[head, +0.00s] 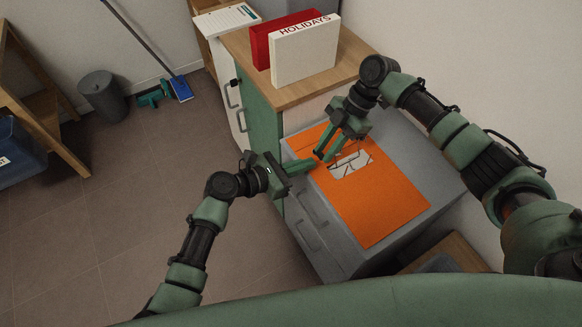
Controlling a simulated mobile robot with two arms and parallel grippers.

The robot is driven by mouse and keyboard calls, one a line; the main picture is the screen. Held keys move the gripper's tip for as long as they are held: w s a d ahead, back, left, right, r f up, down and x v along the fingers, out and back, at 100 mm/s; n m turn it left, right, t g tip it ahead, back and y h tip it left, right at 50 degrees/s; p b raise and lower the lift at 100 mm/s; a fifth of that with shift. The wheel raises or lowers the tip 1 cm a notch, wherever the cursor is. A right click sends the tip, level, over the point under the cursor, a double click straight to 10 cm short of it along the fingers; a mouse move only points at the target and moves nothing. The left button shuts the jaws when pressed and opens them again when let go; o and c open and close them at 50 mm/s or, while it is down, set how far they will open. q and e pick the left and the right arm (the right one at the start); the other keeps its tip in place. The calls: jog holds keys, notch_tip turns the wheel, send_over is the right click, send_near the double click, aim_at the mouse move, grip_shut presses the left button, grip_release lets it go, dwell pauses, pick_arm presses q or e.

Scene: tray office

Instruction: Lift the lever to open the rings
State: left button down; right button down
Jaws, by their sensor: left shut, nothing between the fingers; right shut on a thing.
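An orange binder (378,205) lies flat and open on a grey cabinet. Its pale metal ring mechanism (350,162) shows near the upper middle; the rings are too small to tell whether they are open. My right gripper (323,156) comes down from above at the mechanism's left end. It is shut on the lever, which is mostly hidden by the fingers. My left gripper (312,164) is shut and empty, with its fingertips over the binder's left part, close beside the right fingertips.
A wooden-topped cabinet (342,62) behind holds a white HOLIDAYS binder (305,52) and a red binder (268,40). The grey cabinet (312,230) bears the orange binder.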

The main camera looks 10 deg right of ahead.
pick_arm(q)
jog(key=shift+w+d+f, duration=0.2)
jog(key=shift+w+d, duration=0.05)
jog(key=shift+d, duration=0.4)
pick_arm(e)
jog(key=shift+r, duration=0.1)
pick_arm(q)
jog(key=shift+w+d+r, duration=0.1)
jog(key=shift+d+r, duration=0.15)
jog(key=shift+r, duration=0.2)
jog(key=shift+w+d+r, duration=0.1)
jog(key=shift+d+r, duration=0.15)
jog(key=shift+r, duration=0.2)
pick_arm(e)
jog(key=c, duration=1.2)
grip_release()
jog(key=shift+a, duration=0.1)
pick_arm(q)
jog(key=shift+s+a+f, duration=0.1)
